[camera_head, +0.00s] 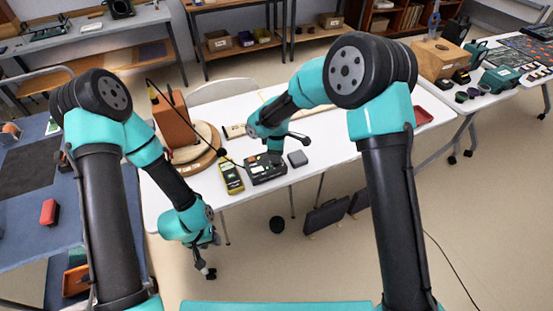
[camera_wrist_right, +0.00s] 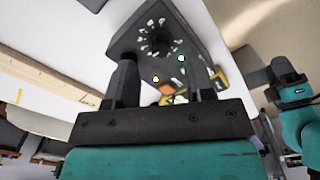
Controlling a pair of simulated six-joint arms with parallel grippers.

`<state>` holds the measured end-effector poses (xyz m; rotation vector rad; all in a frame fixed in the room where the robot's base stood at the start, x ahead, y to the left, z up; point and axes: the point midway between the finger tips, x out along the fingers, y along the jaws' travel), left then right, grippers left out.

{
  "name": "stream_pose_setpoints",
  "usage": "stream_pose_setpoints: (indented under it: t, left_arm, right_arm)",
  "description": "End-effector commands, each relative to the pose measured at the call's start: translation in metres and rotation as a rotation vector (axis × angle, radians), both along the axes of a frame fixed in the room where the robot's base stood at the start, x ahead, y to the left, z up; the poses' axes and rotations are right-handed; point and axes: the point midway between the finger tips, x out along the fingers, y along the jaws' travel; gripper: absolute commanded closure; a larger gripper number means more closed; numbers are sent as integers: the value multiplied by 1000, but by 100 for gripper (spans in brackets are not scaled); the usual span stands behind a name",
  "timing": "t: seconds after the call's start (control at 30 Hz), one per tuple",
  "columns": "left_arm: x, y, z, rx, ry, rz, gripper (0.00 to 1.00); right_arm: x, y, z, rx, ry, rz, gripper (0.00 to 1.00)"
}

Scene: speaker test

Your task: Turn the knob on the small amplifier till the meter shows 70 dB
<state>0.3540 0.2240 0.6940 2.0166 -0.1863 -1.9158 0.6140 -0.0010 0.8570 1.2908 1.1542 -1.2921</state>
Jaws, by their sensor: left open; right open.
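The small black amplifier (camera_head: 262,174) sits near the front edge of the white table. My left gripper (camera_head: 205,264) is open and empty, hanging in front of the table.
A small grey box (camera_head: 298,158) is right of the amplifier. A red tray (camera_head: 423,116) is at the table's right end. The table's right part is mostly clear.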

Motion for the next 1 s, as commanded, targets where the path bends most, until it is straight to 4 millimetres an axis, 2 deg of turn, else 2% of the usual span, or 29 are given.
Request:
stream_pose_setpoints:
  t: [0.1, 0.3, 0.63, 1.0]
  left_arm:
    - [0, 0, 0, 0, 0, 0, 57]
    - [0, 0, 0, 0, 0, 0, 57]
    - [0, 0, 0, 0, 0, 0, 57]
    - [0, 0, 0, 0, 0, 0, 57]
  right_arm:
    - [-1, 0, -19, -1, 2, 0, 51]
    - [0, 0, -36, 0, 0, -1, 51]
    - [0, 0, -38, 1, 0, 0, 52]
    - [0, 0, -38, 1, -1, 0, 88]
